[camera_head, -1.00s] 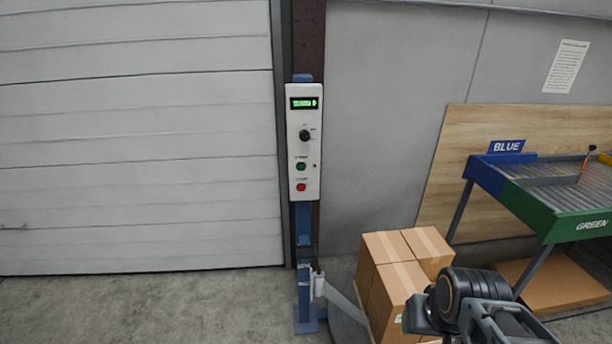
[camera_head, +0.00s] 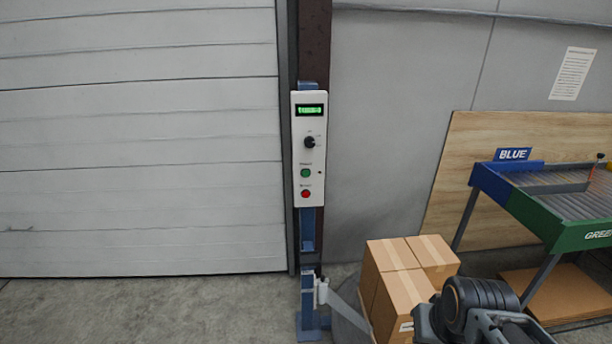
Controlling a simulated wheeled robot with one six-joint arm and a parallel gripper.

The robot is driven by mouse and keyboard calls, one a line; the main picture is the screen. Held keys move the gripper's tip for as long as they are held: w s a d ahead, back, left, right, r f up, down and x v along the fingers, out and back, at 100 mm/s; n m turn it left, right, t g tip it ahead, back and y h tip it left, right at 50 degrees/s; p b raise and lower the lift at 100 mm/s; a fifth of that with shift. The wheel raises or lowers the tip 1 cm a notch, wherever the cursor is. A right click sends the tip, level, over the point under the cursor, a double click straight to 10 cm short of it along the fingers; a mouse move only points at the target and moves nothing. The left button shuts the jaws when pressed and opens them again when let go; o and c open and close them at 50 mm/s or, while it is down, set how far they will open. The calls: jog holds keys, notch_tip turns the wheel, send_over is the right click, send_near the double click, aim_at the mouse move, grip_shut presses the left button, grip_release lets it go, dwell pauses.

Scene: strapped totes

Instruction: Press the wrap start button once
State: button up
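A white control panel (camera_head: 308,190) is mounted on a blue post (camera_head: 308,235) in front of the wall. It carries a lit green display (camera_head: 311,110) at the top and a black rotary knob (camera_head: 309,142) below it. Under the knob are a green button (camera_head: 305,173) and a red button (camera_head: 306,194); their labels are too small to read. Part of my arm shows at the lower right, below and to the right of the panel and well apart from it. My gripper's fingers are not visible.
Stacked cardboard boxes (camera_head: 404,285) stand right of the post. A conveyor table with a blue sign (camera_head: 513,154) and a green side (camera_head: 585,236) stands at the right. A white shutter door (camera_head: 140,130) fills the left. The floor (camera_head: 150,305) before it is clear.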

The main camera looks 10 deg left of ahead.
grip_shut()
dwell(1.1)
